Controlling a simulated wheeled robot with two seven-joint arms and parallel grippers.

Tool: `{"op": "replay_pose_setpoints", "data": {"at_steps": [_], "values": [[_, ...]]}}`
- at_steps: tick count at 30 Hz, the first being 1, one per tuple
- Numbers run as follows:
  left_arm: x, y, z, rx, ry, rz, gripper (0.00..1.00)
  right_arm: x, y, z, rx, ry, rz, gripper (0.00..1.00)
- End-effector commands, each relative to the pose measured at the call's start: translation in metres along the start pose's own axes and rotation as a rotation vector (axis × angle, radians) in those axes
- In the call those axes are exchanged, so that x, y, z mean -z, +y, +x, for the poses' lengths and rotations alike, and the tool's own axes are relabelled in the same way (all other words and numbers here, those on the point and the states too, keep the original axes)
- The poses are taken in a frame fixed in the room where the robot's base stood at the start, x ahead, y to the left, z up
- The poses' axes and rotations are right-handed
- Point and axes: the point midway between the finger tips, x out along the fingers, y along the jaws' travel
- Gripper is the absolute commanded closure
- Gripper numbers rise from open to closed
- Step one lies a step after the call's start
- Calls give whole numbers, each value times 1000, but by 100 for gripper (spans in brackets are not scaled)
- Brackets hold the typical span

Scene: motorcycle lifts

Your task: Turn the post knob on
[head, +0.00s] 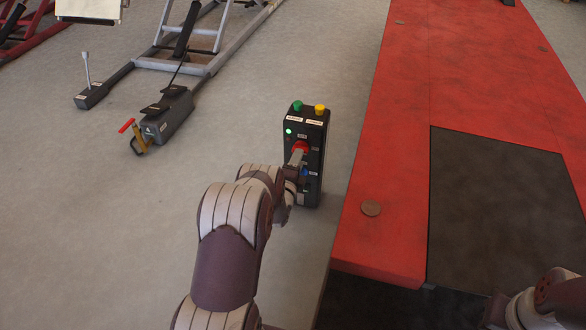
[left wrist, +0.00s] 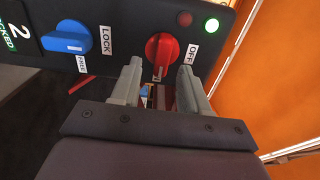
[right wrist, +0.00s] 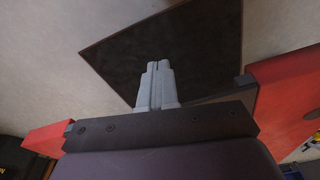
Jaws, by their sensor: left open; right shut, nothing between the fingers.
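The control post (head: 305,160) is a dark upright box beside the red lift platform. Its red knob (head: 301,146) also shows in the left wrist view (left wrist: 161,48), with an OFF label to its right. The knob's grip bar runs roughly up and down in that view. My left gripper (head: 298,158) is open at the knob, its two fingertips (left wrist: 160,72) on either side of the knob's lower end. I cannot tell if they touch it. A green lamp (left wrist: 212,25) is lit; the lamp beside it is dark red. My right gripper (right wrist: 158,66) is shut and empty.
A blue knob (left wrist: 68,40) with LOCK and FREE labels sits on the same post. Green (head: 297,106) and yellow (head: 320,109) buttons top it. The red platform (head: 395,150) stands close on the right. A grey pedal unit (head: 168,118) lies on the floor at left.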

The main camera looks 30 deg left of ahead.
Motion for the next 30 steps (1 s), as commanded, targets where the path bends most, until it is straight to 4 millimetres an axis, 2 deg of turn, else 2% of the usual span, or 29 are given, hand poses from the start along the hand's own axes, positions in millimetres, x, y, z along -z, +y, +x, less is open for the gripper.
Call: {"op": "replay_pose_setpoints", "data": {"at_steps": [1,3,9,12,16,30], "values": [[0,-8,-13,-6,-1,0,55,2,0,-17,0,1,0,100],[0,-9,-34,-6,-1,-1,55,4,0,-28,0,1,0,100],[0,-6,-82,-4,-1,0,55,6,0,-48,0,1,0,100],[0,-4,-96,-2,-1,0,55,6,0,-52,0,1,0,100],[0,-1,-103,-1,0,0,55,6,0,-52,0,0,0,100],[0,-1,-103,-1,0,-5,55,6,0,-52,0,0,0,100]]}}
